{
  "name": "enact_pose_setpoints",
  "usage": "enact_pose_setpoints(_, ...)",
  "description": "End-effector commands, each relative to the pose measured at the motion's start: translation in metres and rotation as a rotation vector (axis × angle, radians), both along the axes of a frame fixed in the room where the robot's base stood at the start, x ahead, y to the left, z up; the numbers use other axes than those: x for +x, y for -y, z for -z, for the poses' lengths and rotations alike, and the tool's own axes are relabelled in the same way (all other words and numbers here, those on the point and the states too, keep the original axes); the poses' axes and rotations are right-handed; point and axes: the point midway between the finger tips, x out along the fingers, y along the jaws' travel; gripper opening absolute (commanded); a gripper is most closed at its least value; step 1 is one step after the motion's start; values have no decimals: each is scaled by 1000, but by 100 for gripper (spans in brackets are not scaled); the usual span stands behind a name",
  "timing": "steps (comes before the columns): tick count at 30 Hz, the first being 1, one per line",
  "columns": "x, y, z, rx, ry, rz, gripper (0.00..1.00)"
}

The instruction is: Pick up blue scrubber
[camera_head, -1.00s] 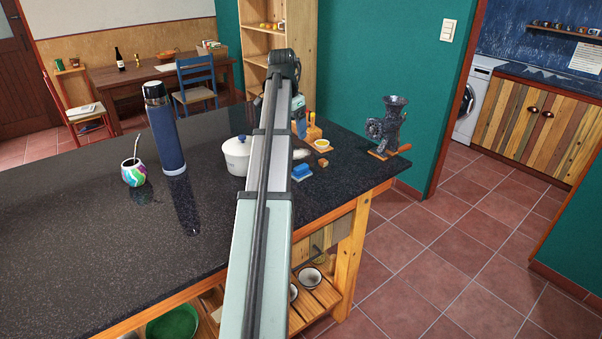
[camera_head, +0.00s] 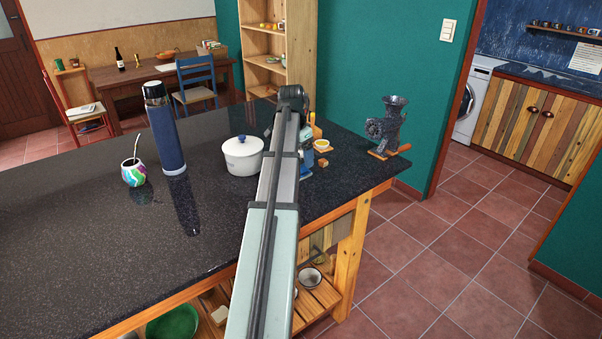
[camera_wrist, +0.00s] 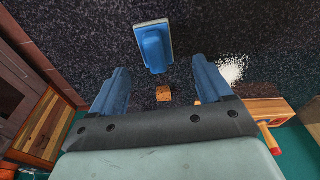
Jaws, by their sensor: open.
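The blue scrubber (camera_wrist: 153,50), a blue handle block on a paler base, lies on the dark speckled countertop in the wrist view. My gripper (camera_wrist: 159,65) is open, with one blue finger to each side of the scrubber's near end in the picture. Nothing is between the fingers that I can see held, and the height above the counter is hard to tell. In the head view my arm hides most of the scrubber and the gripper.
A small brown block (camera_head: 322,162) lies near the scrubber; it also shows in the wrist view (camera_wrist: 163,93). A white lidded pot (camera_head: 243,157) stands left of my arm. A grinder (camera_head: 388,128) stands at the right corner. A white grainy patch (camera_wrist: 232,68) lies right of the gripper.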

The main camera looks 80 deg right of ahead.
Motion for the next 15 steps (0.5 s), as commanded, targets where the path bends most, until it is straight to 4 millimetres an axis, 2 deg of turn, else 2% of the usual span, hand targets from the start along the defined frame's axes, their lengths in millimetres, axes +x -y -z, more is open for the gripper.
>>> enact_pose_setpoints(10, -3, -4, 41, 3, 0, 1, 79)
enact_pose_setpoints(15, -4, -2, 49, -1, 1, 1, 79)
